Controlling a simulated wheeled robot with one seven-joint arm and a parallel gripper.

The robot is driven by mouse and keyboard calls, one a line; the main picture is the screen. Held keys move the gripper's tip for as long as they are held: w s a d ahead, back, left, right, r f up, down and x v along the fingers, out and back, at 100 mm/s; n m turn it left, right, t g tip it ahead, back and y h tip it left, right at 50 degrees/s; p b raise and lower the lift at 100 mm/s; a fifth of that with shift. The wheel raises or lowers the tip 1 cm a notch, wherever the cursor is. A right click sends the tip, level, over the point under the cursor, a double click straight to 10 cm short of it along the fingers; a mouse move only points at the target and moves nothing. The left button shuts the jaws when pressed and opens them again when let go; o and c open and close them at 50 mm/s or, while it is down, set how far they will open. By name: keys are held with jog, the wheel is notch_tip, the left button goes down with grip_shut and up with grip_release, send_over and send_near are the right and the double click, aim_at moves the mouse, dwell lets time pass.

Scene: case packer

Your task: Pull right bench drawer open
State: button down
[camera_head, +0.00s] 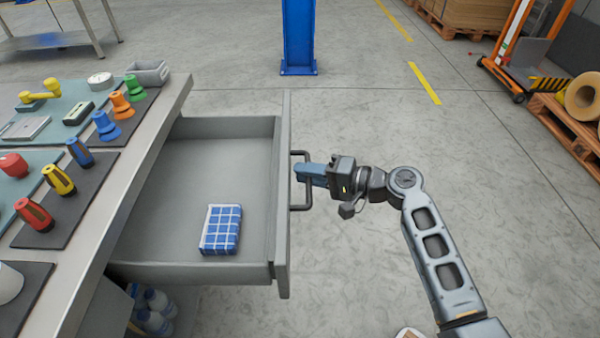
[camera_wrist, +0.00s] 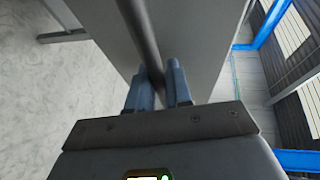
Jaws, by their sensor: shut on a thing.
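The right bench drawer (camera_head: 178,270) stands pulled out from under the bench in the head view, its inside showing. A blue and white checked cloth (camera_head: 221,229) lies in it. The drawer has a dark bar handle (camera_head: 306,206) on its front panel (camera_head: 284,190). My gripper (camera_head: 303,174) is shut on this handle from the right. In the wrist view the handle bar (camera_wrist: 143,42) runs down between the two blue fingers of my gripper (camera_wrist: 157,82), with the grey drawer front (camera_wrist: 195,40) behind it.
The bench top (camera_head: 150,125) carries several coloured tools and a grey bin (camera_head: 148,72) above the drawer. A blue post (camera_head: 299,35) stands on the floor beyond. An orange lift truck (camera_head: 508,65) and pallets are at the right. The floor around my arm is mostly clear.

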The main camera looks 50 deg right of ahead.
jog(key=c, duration=1.4)
grip_release()
jog(key=v, duration=0.8)
jog(key=shift+w, duration=0.1)
